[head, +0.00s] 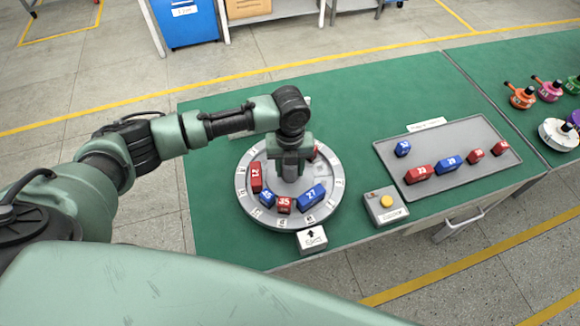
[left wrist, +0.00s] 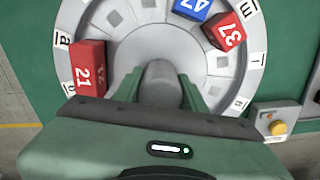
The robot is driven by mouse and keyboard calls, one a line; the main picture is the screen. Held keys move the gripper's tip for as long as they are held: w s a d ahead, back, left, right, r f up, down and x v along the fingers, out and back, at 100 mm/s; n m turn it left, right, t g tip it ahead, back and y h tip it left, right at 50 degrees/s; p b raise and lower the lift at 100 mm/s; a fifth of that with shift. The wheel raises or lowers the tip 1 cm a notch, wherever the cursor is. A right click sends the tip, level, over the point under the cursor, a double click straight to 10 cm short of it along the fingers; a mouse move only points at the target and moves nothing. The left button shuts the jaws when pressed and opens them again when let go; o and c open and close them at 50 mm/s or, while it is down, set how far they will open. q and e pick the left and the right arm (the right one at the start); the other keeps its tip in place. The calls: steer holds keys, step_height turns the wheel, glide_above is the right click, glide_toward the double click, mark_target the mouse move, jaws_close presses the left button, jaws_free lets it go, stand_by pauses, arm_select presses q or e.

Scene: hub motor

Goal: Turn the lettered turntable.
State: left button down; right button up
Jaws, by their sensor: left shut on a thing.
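The round grey lettered turntable (head: 243,197) lies on the green table, with letter labels around its rim. Several numbered blocks stand on it: a red 21 block (head: 256,176), a blue 45 block (head: 267,198), a red 35 block (head: 284,205) and a blue 27 block (head: 312,194). In the left wrist view a blue 47 block (left wrist: 194,8) and a red 37 block (left wrist: 226,31) show too. My left gripper (head: 291,178) points down at the turntable's middle, shut on the grey centre knob (left wrist: 161,85). My right gripper is not in view.
A white arrow marker box (head: 311,240) stands at the turntable's front edge. To the right are a yellow button box (head: 386,206) and a grey tray (head: 445,147) with several numbered blocks. Colourful parts (head: 522,97) lie at the far right.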

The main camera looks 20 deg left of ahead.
arm_select(q)
steer(key=shift+w+r+m, duration=0.1)
steer(key=shift+m, duration=0.2)
stand_by(0.5)
steer(key=c, duration=0.8)
jaws_free()
step_height(320, 180, up, 8)
steer(key=shift+f+b, duration=0.1)
steer(key=shift+b, duration=0.7)
